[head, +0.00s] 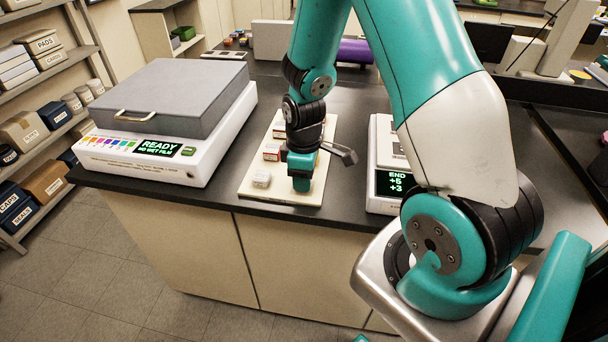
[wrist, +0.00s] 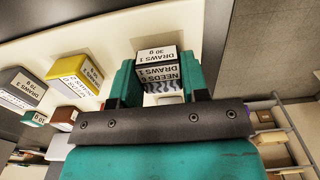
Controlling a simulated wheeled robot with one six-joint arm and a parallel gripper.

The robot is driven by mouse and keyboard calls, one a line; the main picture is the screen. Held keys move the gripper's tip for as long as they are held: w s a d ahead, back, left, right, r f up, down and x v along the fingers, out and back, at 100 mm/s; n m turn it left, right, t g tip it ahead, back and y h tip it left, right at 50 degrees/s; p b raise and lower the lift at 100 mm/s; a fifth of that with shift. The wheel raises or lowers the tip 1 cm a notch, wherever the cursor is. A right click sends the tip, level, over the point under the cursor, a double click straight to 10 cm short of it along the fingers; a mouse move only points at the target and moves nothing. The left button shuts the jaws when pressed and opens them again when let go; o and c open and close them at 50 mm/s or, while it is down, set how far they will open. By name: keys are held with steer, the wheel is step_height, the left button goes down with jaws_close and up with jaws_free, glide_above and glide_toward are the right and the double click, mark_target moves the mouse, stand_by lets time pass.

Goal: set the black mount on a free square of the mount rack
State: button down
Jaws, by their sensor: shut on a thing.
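The black mount (wrist: 158,56), dark with white labels reading "DRAWS 1" and "NEEDS 6", is between the teal fingers of my gripper (wrist: 160,82) in the wrist view. My gripper is shut on it. In the head view my gripper (head: 302,180) points down over the front right part of the cream mount rack (head: 249,188) and hides the black mount. I cannot tell whether the mount touches the rack.
In the wrist view a yellow mount (wrist: 76,76) and a grey mount (wrist: 22,86) stand left of my gripper. A grey-lidded machine reading "READY" (head: 158,147) is left of the rack. A white instrument reading "END" (head: 384,150) is at right. The bench's front edge is close.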

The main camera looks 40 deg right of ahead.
steer(key=shift+f, duration=0.25)
steer(key=shift+f+b, duration=0.3)
steer(key=shift+b, duration=0.05)
steer(key=c, duration=0.5)
jaws_free()
steer(key=shift+c, duration=0.2)
steer(key=shift+c, duration=0.4)
steer(key=shift+r, duration=0.1)
step_height(320, 180, up, 7)
steer(key=p, duration=0.6)
